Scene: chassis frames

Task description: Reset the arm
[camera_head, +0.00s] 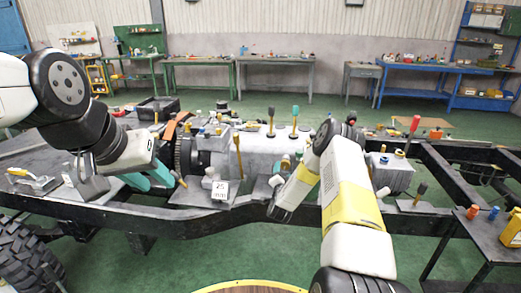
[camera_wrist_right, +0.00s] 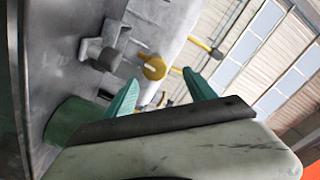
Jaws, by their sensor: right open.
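My left gripper (camera_head: 150,178) comes in from the left in the head view, with teal fingers low over the chassis frame beside the grey engine block. I cannot make out the gap between its fingers. My right arm (camera_head: 345,185), white and yellow, reaches up from the bottom and bends down to the left at the engine. Its fingers are hard to see there. In the right wrist view, my right gripper (camera_wrist_right: 160,77) shows two teal fingers spread apart. A yellow round knob (camera_wrist_right: 153,67) appears beyond and between them; nothing looks held.
The dark chassis frame (camera_head: 440,168) carries the grey engine block (camera_head: 262,146) with several upright colored-handled tools. A side table (camera_head: 490,232) holds colored parts at right. Workbenches (camera_head: 275,60) line the back wall; green floor is clear between.

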